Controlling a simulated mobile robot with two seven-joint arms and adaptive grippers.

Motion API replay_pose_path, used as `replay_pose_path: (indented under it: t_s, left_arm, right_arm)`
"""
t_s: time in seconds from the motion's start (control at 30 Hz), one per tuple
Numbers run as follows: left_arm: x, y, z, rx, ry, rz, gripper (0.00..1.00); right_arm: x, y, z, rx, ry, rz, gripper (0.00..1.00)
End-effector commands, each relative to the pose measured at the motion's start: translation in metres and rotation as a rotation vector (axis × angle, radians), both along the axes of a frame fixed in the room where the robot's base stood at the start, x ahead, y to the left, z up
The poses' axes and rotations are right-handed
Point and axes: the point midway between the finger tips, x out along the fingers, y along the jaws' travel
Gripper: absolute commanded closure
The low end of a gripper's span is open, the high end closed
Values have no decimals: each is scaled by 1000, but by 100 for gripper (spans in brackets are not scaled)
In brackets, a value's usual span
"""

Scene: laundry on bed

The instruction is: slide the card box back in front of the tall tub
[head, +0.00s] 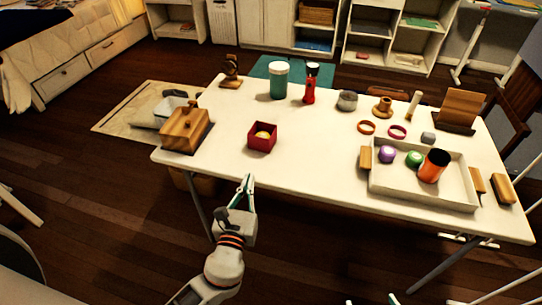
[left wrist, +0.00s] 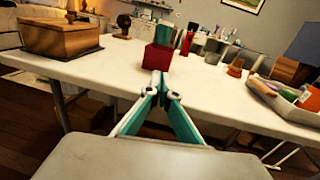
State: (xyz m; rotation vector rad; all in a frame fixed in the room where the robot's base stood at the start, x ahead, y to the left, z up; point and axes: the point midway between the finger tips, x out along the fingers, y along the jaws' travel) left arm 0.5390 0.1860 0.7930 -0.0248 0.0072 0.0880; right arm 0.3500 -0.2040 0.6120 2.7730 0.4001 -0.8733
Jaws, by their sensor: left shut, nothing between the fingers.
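The tall teal tub with a white lid (head: 279,80) stands near the back of the white table. The red box also shows in the left wrist view (left wrist: 158,58), just beyond the fingertips. My left gripper (head: 248,180) is shut and empty at the table's front edge, apart from the red box. Of my right gripper, only what looks like a fingertip (head: 393,299) shows at the bottom edge.
A wooden lidded box (head: 187,130) stands at the table's left end. A red torch (head: 309,88) stands right of the tub. A white tray (head: 420,190) with several items is at the right. The table between the red box and the tray is clear.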

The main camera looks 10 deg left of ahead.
Motion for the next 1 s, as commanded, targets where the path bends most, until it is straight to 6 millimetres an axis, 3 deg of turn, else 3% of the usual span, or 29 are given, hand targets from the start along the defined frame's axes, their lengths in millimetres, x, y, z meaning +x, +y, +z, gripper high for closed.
replay_pose_path:
  t_s: [0.27, 0.7, 1.0]
  left_arm:
    - [29, 1, 5, 30, -11, 0, 100]
    - [111, 9, 3, 27, -8, 0, 100]
    - [138, 11, 3, 25, -7, -1, 100]
  right_arm:
    - [7, 0, 8, 2, -16, -1, 27]
    - [4, 1, 4, 5, -9, -1, 27]
    - [3, 1, 2, 2, -5, 1, 27]
